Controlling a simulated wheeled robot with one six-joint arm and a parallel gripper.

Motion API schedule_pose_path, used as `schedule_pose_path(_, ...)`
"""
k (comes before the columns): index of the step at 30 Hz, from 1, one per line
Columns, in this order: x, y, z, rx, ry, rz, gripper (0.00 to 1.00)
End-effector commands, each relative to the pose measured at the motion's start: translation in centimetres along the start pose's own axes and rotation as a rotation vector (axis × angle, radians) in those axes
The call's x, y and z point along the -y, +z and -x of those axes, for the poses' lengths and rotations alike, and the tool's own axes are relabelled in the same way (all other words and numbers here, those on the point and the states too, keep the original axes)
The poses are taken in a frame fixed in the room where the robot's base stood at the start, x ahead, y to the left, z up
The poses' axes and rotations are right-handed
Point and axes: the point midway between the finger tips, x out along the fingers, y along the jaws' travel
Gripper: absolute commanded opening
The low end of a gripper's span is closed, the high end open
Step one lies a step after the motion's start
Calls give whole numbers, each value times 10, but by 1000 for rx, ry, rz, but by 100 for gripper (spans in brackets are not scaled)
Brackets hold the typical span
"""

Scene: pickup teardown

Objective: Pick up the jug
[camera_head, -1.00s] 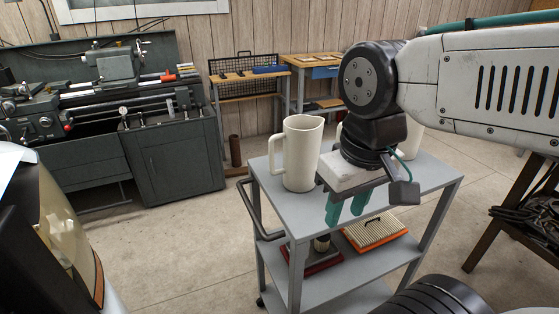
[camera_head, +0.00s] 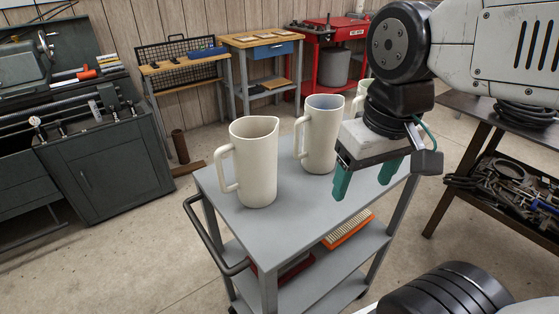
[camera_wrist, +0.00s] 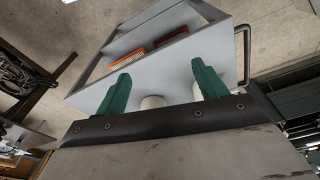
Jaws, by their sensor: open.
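A cream jug (camera_head: 255,165) stands upright at the left on the cart's top, its handle to the left and a spout at its right rim. A second cream jug-like vessel (camera_head: 320,135), also with a left handle, stands behind it to the right. A third cream vessel (camera_head: 361,92) is mostly hidden behind my gripper. My gripper (camera_head: 366,185), with teal fingers, is open and empty over the right part of the cart, right of the second vessel and apart from the left jug. In the wrist view, my gripper (camera_wrist: 160,70) shows pale vessel parts (camera_wrist: 152,102) low between its fingers.
The grey cart (camera_head: 290,232) has a side handle and lower shelves holding an orange-framed item (camera_head: 348,229). A dark table (camera_head: 480,115) with cluttered lower shelf stands at right. A lathe (camera_head: 100,150) stands at left.

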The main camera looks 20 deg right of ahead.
Motion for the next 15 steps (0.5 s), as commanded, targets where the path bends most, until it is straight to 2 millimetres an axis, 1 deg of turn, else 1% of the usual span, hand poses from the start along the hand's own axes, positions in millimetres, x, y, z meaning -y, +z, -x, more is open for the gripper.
schedule_pose_path(1, 6, -15, 5, -2, -4, 20, 71)
schedule_pose_path(2, 11, -26, 9, -6, -7, 31, 71)
schedule_pose_path(5, 35, -73, 21, -24, -19, 78, 71)
schedule_pose_path(6, 49, -94, 25, -33, -26, 99, 71)
schedule_pose_path(8, 72, -124, 29, -41, -36, 130, 71)
schedule_pose_path(9, 89, -141, 30, -40, -41, 150, 71)
schedule_pose_path(12, 127, -168, 26, -1, -44, 195, 71)
schedule_pose_path(15, 157, -181, 19, 51, -36, 228, 71)
